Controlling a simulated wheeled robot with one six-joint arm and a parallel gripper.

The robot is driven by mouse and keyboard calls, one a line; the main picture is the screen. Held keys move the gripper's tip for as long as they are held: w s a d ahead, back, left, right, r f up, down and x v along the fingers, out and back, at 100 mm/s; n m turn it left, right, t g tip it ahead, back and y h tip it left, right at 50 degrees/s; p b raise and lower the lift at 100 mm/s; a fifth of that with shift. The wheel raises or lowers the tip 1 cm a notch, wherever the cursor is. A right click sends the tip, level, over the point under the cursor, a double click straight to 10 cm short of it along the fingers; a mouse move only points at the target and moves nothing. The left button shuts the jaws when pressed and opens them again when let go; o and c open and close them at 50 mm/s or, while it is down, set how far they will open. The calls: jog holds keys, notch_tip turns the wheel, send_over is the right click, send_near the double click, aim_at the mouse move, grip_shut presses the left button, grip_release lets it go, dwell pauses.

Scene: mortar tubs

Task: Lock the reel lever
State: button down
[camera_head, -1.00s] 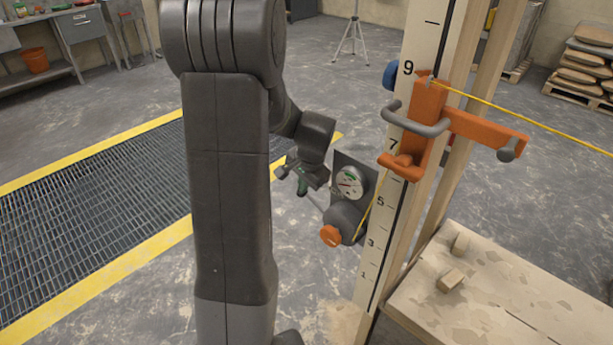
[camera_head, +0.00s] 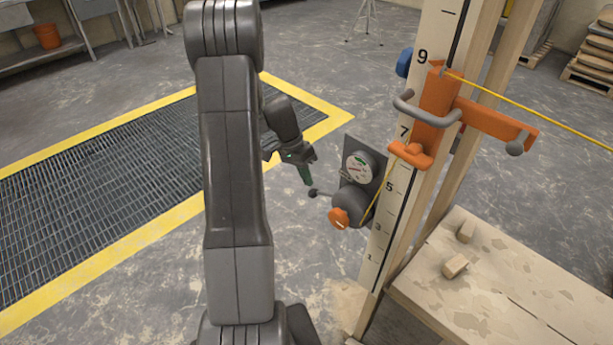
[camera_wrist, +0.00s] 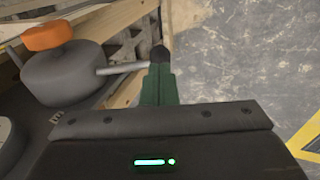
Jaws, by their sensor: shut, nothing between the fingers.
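The reel (camera_head: 353,201) is a grey drum with an orange knob (camera_head: 338,218), mounted on a dark plate beside the numbered post. Its lever (camera_head: 326,194) is a thin grey rod with a dark ball end (camera_head: 313,193), pointing left. My gripper (camera_head: 307,180) is just above the ball end, its green fingers shut and empty. In the wrist view, the fingers (camera_wrist: 159,75) overlap the ball end (camera_wrist: 159,54), and the lever rod (camera_wrist: 124,68) runs left to the drum (camera_wrist: 62,75). Whether they touch is unclear.
A dial with green and red marks (camera_head: 358,167) is above the drum. The numbered post (camera_head: 408,170) carries an orange bracket (camera_head: 434,112) with a yellow line. A wooden platform (camera_head: 500,290) is at lower right. Open floor lies left of the reel, with a yellow-edged grate (camera_head: 110,190).

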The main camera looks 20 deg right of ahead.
jog(key=shift+r, duration=0.1)
jog(key=shift+r+p, duration=0.35)
jog(key=shift+r, duration=0.35)
